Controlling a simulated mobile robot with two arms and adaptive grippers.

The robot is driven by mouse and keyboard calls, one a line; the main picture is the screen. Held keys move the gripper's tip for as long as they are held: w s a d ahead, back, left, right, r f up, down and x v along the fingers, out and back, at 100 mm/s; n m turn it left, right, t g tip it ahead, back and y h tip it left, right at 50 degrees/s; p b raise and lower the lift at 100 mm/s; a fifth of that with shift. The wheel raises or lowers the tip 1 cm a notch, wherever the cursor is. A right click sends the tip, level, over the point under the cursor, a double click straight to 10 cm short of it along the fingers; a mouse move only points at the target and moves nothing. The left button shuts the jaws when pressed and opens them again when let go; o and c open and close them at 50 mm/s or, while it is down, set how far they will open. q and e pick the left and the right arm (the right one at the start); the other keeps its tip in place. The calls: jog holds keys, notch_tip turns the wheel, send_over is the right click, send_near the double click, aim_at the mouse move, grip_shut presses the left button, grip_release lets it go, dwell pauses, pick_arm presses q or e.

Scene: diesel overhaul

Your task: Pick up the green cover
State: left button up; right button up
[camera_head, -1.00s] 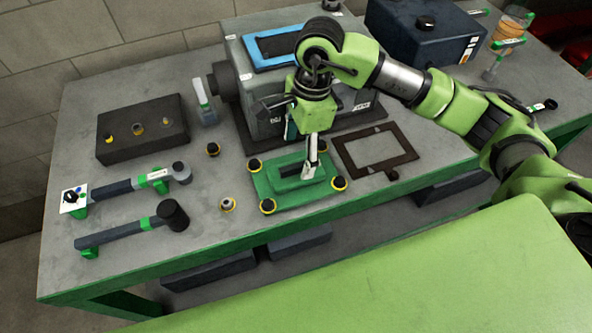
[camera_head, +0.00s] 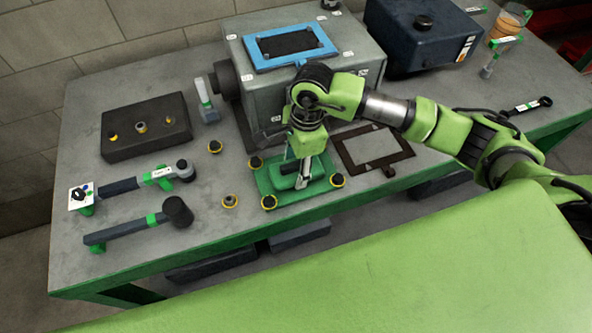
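The green cover (camera_head: 318,189) lies flat on the workbench near its front edge, with a raised middle part and several black-and-yellow knobs around it. My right gripper (camera_head: 301,180) points down over the raised middle of the cover, with its fingers at the cover's handle-like dark part. The near finger shows in front of it; the far finger is hidden, so I cannot tell if it is shut on the cover. My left gripper is not in the view.
A dark rectangular gasket frame (camera_head: 408,153) lies right of the cover. The grey engine block (camera_head: 262,95) with a blue frame (camera_head: 330,50) on top stands behind. Two hammer-like tools (camera_head: 125,231) and a dark block (camera_head: 120,148) lie to the left. A navy canister (camera_head: 388,50) stands at the back right.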

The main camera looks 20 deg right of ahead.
jog(key=shift+w+r, duration=0.1)
jog(key=shift+c, duration=1.1)
